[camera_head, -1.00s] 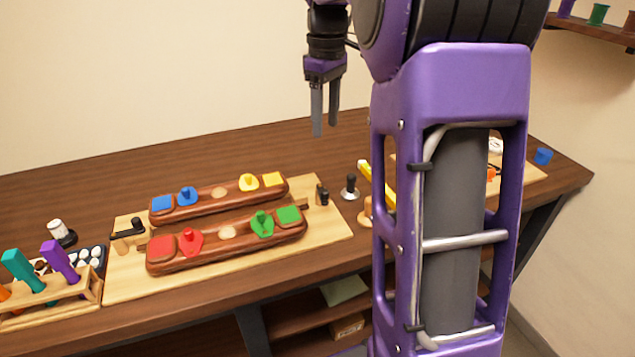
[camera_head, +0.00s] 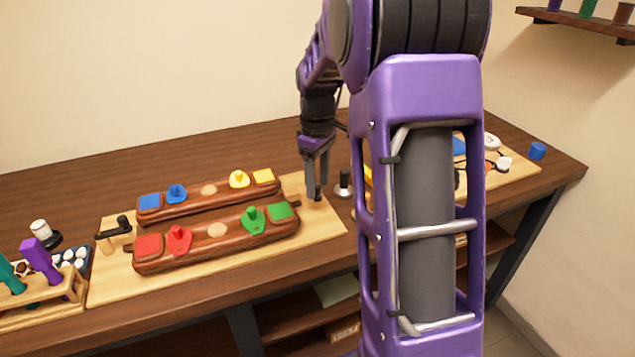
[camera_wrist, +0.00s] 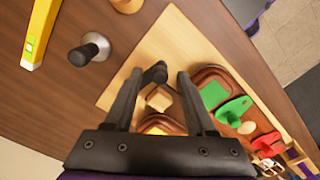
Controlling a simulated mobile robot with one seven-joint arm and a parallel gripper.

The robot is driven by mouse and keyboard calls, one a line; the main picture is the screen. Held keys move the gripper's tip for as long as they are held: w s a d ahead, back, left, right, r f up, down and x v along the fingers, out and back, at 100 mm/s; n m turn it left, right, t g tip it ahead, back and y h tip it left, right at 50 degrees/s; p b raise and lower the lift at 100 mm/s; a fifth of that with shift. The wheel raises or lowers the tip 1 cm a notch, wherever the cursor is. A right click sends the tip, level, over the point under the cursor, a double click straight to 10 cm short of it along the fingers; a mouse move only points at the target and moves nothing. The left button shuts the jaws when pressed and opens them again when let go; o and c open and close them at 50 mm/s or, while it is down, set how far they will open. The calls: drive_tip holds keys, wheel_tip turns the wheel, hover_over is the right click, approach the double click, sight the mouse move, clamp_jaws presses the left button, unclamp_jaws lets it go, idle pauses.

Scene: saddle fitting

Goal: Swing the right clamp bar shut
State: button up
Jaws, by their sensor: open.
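The right clamp (camera_wrist: 159,98) shows a pale wooden block with a black bar (camera_wrist: 153,75) at the right end of the light wooden board (camera_head: 325,228). In the head view, my gripper (camera_head: 317,190) is lowered over this clamp and hides most of it. In the wrist view, my open gripper (camera_wrist: 160,72) has one finger on each side of the black bar's end; contact cannot be told. Two brown saddles lie on the board, the rear one (camera_head: 222,189) with blue and yellow parts, the front one (camera_head: 198,243) with red and green parts. The left clamp (camera_head: 123,222) stands at the left end.
A black-knobbed tamper-like tool (camera_head: 344,184) stands just right of the board, with a yellow level (camera_wrist: 38,35) beyond it. A tool rack (camera_head: 72,288) is at the left. My arm hides part of the right side. The table behind the saddles is clear.

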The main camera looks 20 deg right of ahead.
clamp_jaws()
idle(0.3)
idle(0.3)
drive_tip(key=w+a+m+p, duration=0.1)
drive_tip(key=m+p, duration=0.1)
drive_tip(key=m, duration=0.1)
drive_tip(key=w+a+m+p, duration=0.1)
drive_tip(key=m+p, duration=0.1)
drive_tip(key=m, duration=0.2)
drive_tip(key=w+a+m+p, duration=0.1)
drive_tip(key=a+m, duration=0.1)
drive_tip(key=m, duration=0.2)
drive_tip(key=shift+w+a+r+p, duration=0.1)
drive_tip(key=shift+w+p, duration=0.1)
drive_tip(key=shift+p, duration=0.2)
drive_tip(key=shift+w+a+m+p, duration=0.1)
drive_tip(key=shift+w+m+p, duration=0.45)
drive_tip(key=shift+m, duration=0.75)
drive_tip(key=shift+w+a+m+p, duration=0.1)
drive_tip(key=shift+w+m+p, duration=0.4)
drive_tip(key=shift+m, duration=0.8)
